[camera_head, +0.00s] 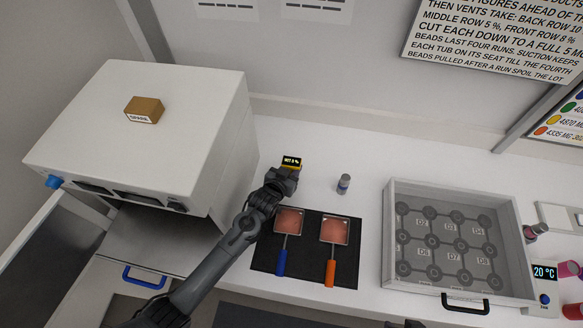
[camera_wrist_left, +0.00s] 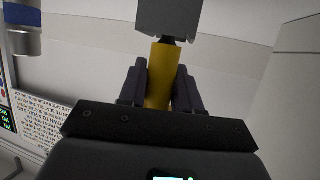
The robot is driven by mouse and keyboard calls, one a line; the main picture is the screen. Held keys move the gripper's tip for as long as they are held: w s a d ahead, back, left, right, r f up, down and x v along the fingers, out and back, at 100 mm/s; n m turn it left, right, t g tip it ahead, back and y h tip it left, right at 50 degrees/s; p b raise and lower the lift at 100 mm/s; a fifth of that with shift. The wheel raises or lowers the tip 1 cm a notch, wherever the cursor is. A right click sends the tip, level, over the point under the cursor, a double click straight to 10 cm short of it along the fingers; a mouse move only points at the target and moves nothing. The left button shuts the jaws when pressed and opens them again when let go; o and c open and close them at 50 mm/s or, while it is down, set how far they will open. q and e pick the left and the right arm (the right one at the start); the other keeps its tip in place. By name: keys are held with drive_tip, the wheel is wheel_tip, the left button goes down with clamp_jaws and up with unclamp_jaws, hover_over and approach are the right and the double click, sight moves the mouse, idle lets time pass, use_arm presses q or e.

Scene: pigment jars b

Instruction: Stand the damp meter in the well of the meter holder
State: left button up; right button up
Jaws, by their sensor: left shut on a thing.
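The damp meter (camera_head: 291,162) is a yellow tool with a lit black display that reads "WET 0 %" or similar. My left gripper (camera_head: 285,180) is shut on it, over the white counter behind the black mat. In the left wrist view, the meter's yellow body (camera_wrist_left: 160,78) stands between the dark fingers. A grey block (camera_wrist_left: 168,16) shows beyond its dark end; I cannot tell whether this is the meter holder. I cannot make out the holder or its well in the head view.
A small capped jar (camera_head: 344,184) stands to the right of my left gripper. A black mat (camera_head: 309,247) bears two framed paddles with blue and orange handles. A white oven-like box (camera_head: 150,120) stands left. A grey tray (camera_head: 391,240) stands right.

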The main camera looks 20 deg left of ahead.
use_arm(q)
drive_tip(key=o, duration=1.1)
drive_tip(key=shift+o, duration=0.2)
drive_tip(key=shift+s, duration=0.1)
drive_tip(key=v, duration=1)
drive_tip(key=shift+s, duration=0.25)
drive_tip(key=shift+a+r, duration=0.1)
